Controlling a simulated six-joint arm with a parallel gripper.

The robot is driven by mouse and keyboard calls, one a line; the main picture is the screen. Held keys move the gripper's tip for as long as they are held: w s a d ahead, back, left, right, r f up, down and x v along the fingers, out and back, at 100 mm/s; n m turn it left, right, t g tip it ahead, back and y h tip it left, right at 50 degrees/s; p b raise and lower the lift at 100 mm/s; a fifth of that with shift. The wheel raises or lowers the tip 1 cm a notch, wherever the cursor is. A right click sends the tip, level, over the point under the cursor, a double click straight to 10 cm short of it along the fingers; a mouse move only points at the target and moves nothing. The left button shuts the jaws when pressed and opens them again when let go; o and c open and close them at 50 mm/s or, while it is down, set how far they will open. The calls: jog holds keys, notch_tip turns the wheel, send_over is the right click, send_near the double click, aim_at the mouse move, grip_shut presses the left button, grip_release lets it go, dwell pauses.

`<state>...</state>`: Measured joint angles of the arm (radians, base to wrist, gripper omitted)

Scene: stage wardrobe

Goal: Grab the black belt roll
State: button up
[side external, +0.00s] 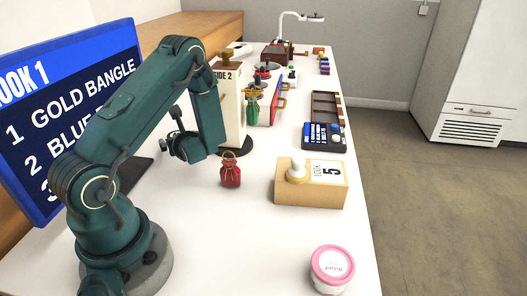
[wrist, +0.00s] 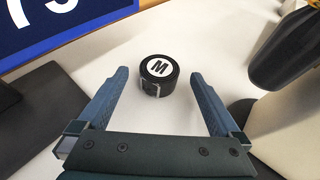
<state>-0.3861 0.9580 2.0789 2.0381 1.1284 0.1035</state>
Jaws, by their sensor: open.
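The black belt roll (wrist: 151,86) stands on the white table in the wrist view, a short black cylinder with a white disc marked M on top. My gripper (wrist: 160,73) is open and empty. Its two blue-grey fingers lie to the left and right of the roll in the picture, with gaps on both sides and the roll near the fingertips. I cannot tell the height of the fingers above the table. In the side external view my gripper (side external: 172,130) is over the table's left part, and I cannot make out the roll there.
A blue sign board (side external: 72,110) stands at the left. A tall cream box (side external: 231,110) is close to the gripper. A red pouch (side external: 230,172), a tan box (side external: 328,188) and a pink-lidded tub (side external: 331,266) stand nearer.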

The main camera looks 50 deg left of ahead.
jog(key=shift+x, duration=1.95)
jog(key=c, duration=1.5)
jog(key=shift+r, duration=0.1)
